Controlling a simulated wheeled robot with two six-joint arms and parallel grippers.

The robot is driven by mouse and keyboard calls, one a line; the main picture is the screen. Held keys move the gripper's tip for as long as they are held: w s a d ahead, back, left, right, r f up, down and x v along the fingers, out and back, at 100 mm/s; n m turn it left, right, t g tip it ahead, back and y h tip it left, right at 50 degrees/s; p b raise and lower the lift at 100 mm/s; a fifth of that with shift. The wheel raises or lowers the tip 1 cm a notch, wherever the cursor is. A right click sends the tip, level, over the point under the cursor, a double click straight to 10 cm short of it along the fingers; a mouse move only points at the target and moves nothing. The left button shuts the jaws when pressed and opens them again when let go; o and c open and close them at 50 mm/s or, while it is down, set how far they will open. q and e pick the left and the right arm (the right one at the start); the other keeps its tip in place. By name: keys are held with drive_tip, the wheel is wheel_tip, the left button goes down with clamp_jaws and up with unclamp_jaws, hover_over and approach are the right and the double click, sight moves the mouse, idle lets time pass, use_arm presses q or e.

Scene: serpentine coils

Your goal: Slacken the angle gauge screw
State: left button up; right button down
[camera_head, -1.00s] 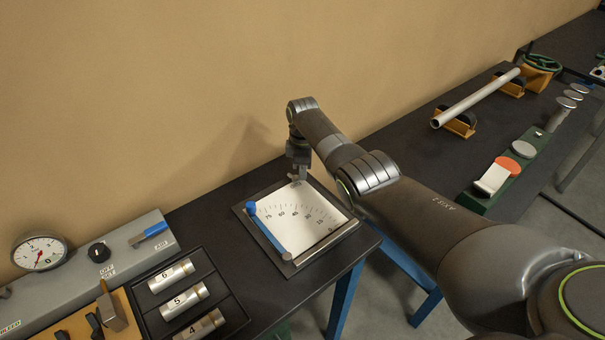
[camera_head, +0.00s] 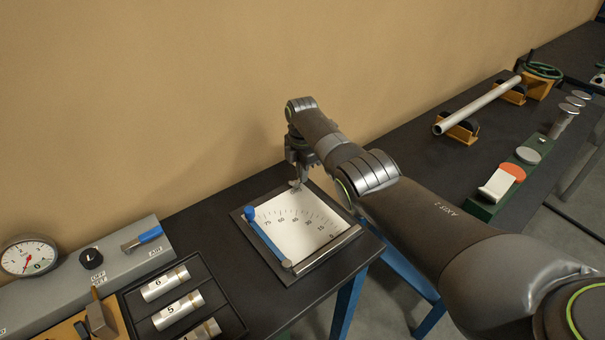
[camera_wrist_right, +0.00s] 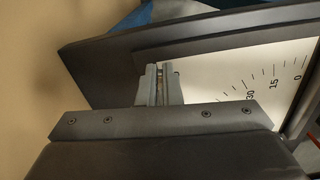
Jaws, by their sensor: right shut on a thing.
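The angle gauge (camera_head: 278,247) is a dark-framed board with a white scale plate (camera_head: 305,222). It lies on the dark bench, with a blue pointer arm (camera_head: 265,236) along its left side and a blue knob at that arm's far end. My right gripper (camera_head: 296,185) points down at the gauge's far edge. In the right wrist view the right gripper (camera_wrist_right: 162,88) is shut on a small metal piece (camera_wrist_right: 162,74), apparently the angle gauge screw, mostly hidden between the fingers. My left gripper is not in view.
A grey panel with a dial (camera_head: 28,257) and a blue-handled lever (camera_head: 142,238) stands left of the gauge. A dark tray (camera_head: 233,318) holds numbered cylinders. A pipe (camera_head: 478,107) rests on supports farther right. The wall is close behind the gauge.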

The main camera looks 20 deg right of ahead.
drive_tip(key=shift+s+f, duration=0.25)
drive_tip(key=shift+f, duration=0.15)
drive_tip(key=c, duration=1.6)
unclamp_jaws()
drive_tip(key=shift+w, duration=0.1)
drive_tip(key=shift+w+r, duration=0.1)
drive_tip(key=shift+r, duration=0.2)
drive_tip(key=shift+r, duration=0.3)
wheel_tip(320, 180, up, 16)
drive_tip(key=b, duration=0.3)
drive_tip(key=shift+r, duration=0.25)
drive_tip(key=shift+f, duration=0.1)
